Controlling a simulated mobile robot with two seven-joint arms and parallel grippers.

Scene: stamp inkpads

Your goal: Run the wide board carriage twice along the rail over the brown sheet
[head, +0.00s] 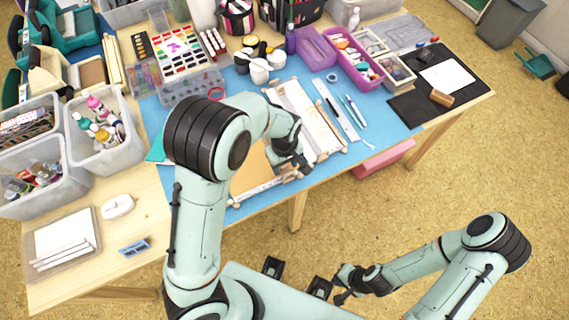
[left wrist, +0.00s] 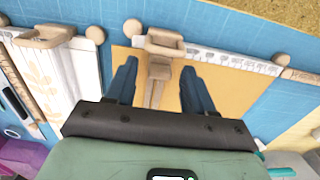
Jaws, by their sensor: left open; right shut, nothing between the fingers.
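The brown sheet (head: 252,170) lies on the blue mat, partly hidden behind my left arm; it also shows in the left wrist view (left wrist: 222,98). A pale rail (left wrist: 225,58) with small printed figures runs along one edge of it. A wooden carriage (left wrist: 168,44) sits at the rail, its narrow bar reaching over the sheet. My left gripper (left wrist: 159,68) is open, its fingers on either side of this bar; contact cannot be told. In the head view the left gripper (head: 301,166) is partly hidden. My right gripper (head: 340,297) is shut and empty, away from the table.
A patterned board (head: 315,118) lies right of my left gripper, with another wooden piece (left wrist: 40,38) across its end in the left wrist view. Round wooden knobs (left wrist: 133,28) stand by the rail. Paint pots (head: 258,70) stand behind. A clear bin (head: 103,135) is at left.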

